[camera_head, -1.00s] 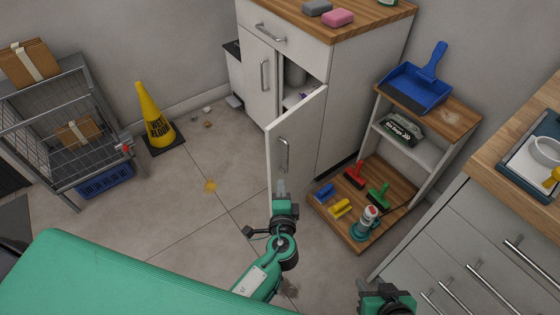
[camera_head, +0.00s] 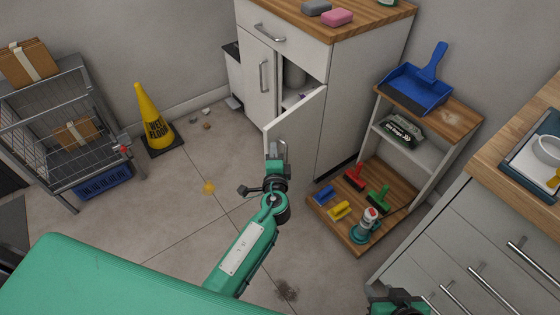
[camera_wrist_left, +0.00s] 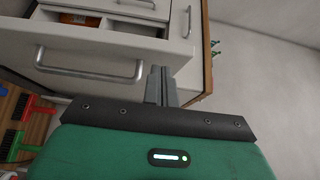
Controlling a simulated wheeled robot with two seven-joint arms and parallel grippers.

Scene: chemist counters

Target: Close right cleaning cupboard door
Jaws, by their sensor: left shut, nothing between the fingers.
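The right cupboard door (camera_head: 305,125) is a white panel standing ajar, swung out from the white cupboard (camera_head: 365,85). Shelf contents show through the gap above it. Its metal handle is partly hidden behind my left gripper (camera_head: 276,150) in the head view. In the left wrist view the door's outer face and handle (camera_wrist_left: 90,72) lie just beyond and left of my left gripper (camera_wrist_left: 161,84). Its fingers are shut and empty, close to the door; contact cannot be told. My right gripper (camera_head: 398,303) is at the bottom edge, its fingers not clear.
The left door (camera_head: 258,80) looks shut. Right of the open door stands a low wooden shelf unit (camera_head: 345,235) with brushes and a bottle. A yellow wet-floor cone (camera_head: 153,115) and wire cart (camera_head: 70,150) stand left. Floor left of the door is mostly clear.

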